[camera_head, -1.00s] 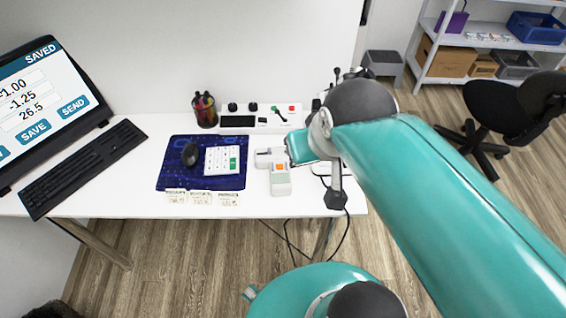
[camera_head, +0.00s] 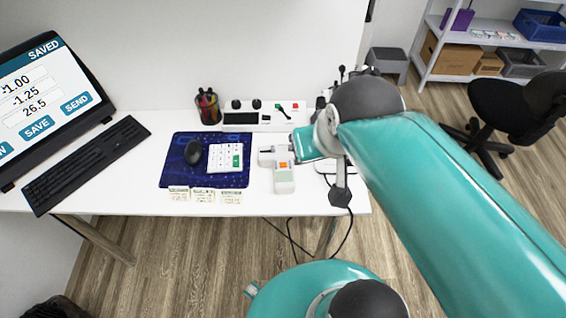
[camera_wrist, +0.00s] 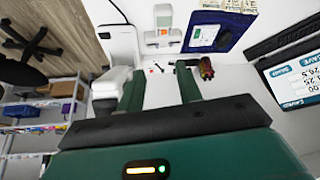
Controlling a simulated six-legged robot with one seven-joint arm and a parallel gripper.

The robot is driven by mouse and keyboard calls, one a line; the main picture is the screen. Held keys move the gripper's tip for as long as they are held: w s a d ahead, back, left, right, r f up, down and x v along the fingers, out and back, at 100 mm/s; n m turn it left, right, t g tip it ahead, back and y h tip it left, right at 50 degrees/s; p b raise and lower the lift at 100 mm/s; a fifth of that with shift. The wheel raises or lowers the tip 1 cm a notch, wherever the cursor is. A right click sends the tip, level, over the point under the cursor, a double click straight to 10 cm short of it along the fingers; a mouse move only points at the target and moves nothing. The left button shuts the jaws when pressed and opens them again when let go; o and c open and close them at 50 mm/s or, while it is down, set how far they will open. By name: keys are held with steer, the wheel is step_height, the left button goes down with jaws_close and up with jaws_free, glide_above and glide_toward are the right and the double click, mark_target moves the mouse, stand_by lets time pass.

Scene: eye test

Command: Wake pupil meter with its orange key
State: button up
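The pupil meter (camera_head: 284,184) is a small pale handheld device lying on the white table, right of the blue mat. Its orange key (camera_head: 283,166) faces up and is uncovered. In the wrist view the meter (camera_wrist: 163,17) is upside down near the top, with the orange key (camera_wrist: 164,32) visible. My gripper (camera_wrist: 159,72) is open, its two green fingers apart with nothing between them. The meter shows beyond the fingertips, apart from them.
A white calculator-like keypad (camera_head: 224,158) and a black mouse (camera_head: 193,152) are on the blue mat (camera_head: 176,170). Behind are a pen cup (camera_head: 208,108) and a white control panel (camera_head: 270,118). Paper labels (camera_head: 204,196) line the front edge. A keyboard (camera_head: 85,165) and monitor (camera_head: 45,95) are left.

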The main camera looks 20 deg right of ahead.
jaws_close()
stand_by(1.5)
